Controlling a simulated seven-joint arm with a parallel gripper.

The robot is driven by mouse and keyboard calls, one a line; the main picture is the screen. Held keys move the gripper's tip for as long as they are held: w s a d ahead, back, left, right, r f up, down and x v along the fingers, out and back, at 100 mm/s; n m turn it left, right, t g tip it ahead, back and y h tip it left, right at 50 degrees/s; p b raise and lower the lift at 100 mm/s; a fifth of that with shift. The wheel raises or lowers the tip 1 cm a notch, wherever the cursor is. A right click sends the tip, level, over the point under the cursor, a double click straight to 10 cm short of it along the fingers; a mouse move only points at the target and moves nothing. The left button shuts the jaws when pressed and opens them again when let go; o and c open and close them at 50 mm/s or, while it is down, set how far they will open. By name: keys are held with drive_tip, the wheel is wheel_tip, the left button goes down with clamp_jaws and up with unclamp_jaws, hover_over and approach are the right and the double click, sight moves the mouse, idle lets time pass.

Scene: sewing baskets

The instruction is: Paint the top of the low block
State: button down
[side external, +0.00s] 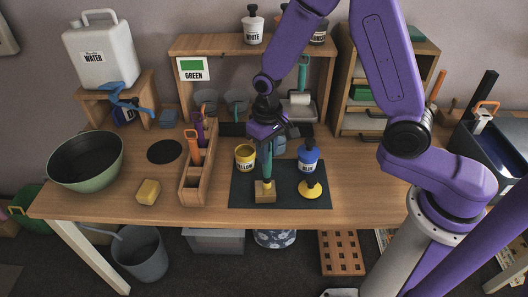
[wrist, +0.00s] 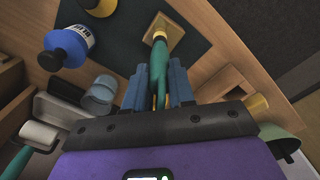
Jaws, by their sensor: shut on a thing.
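My gripper (side external: 267,132) is shut on a brush with a green handle (side external: 267,160), which points down. The handle also shows between the fingers in the wrist view (wrist: 157,68). The brush's yellowish tip (wrist: 159,38) is at the low block (wrist: 172,32); I cannot tell if it touches the top. The low tan block (side external: 265,197) sits on the dark mat (side external: 244,198) near the table's front. The brush partly hides its top, and I see no clear paint colour there. A yellow pot (side external: 245,159) and a blue bottle (side external: 308,160) stand behind the block.
A yellow round-based thing (side external: 310,190) lies right of the block. A wooden caddy (side external: 193,180) with tools stands left of the mat. A sponge (side external: 148,192) and green bowl (side external: 86,160) are farther left. A card (side external: 193,69) reads GREEN.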

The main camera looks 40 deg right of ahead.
drive_tip(key=shift+d, duration=0.15)
drive_tip(key=shift+d, duration=0.65)
drive_tip(key=shift+w+a+f, duration=0.1)
drive_tip(key=shift+w+a, duration=0.25)
drive_tip(key=shift+a, duration=0.2)
idle(0.4)
drive_tip(key=shift+w+a, duration=0.4)
drive_tip(key=shift+w+a, duration=0.4)
idle(0.5)
